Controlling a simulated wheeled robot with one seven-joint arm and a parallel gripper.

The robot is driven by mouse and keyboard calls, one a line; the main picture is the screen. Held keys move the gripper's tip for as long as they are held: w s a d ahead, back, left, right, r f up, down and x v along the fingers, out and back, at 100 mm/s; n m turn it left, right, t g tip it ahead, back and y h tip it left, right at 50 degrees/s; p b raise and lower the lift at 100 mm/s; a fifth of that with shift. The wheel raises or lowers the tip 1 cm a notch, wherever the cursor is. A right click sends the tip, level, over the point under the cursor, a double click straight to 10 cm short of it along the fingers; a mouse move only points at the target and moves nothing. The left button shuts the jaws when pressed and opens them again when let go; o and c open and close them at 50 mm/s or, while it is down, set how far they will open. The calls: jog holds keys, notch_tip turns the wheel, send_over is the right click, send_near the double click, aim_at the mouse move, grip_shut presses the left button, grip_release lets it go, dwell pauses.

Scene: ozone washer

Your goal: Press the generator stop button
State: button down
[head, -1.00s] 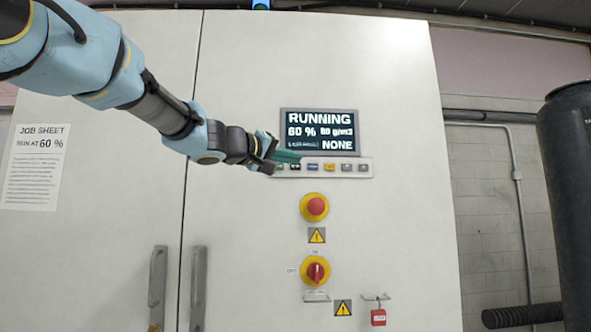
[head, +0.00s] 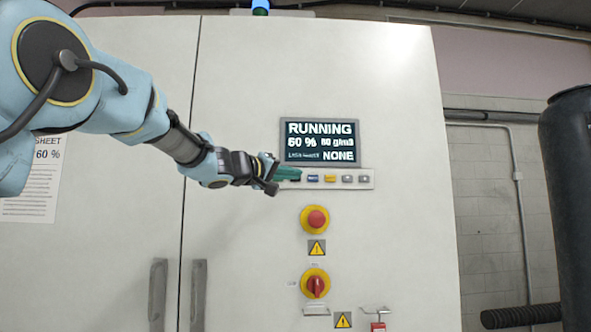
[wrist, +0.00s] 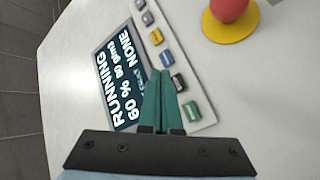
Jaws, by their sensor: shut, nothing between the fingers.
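A button strip (head: 355,187) runs below the display on the white cabinet. In the wrist view it holds a green button (wrist: 192,111), a black button (wrist: 178,82), a blue button (wrist: 166,58), a yellow button (wrist: 156,37) and grey ones. Their labels are too small to read, so I cannot tell which is stop. My gripper (head: 298,174) is shut and empty, its teal fingers over the strip's left end, hiding the green and black buttons in the head view. In the wrist view the fingertips (wrist: 160,75) appear beside the black button; contact is unclear.
The display (head: 320,142) reads RUNNING, 60 %, NONE. Below the strip are a red emergency button (head: 317,218) on yellow and a red rotary switch (head: 316,287). Door handles (head: 198,296) stand at lower left, a dark cylinder (head: 568,200) at right.

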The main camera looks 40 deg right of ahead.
jog(key=shift+w+d, duration=0.85)
jog(key=shift+w, duration=0.15)
jog(key=shift+w, duration=0.1)
dwell(1.3)
jog(key=shift+w+d+b, duration=0.25)
jog(key=shift+b, duration=0.1)
jog(key=shift+w+d, duration=0.25)
jog(key=shift+w, duration=0.05)
dwell(0.6)
jog(key=shift+s+a+f+b, duration=0.1)
jog(key=shift+s+b, duration=0.05)
jog(key=shift+b, duration=0.15)
jog(key=shift+s+a+b, duration=0.4)
jog(key=shift+s+b, duration=0.1)
jog(key=shift+b, duration=0.2)
jog(key=shift+a, duration=0.1)
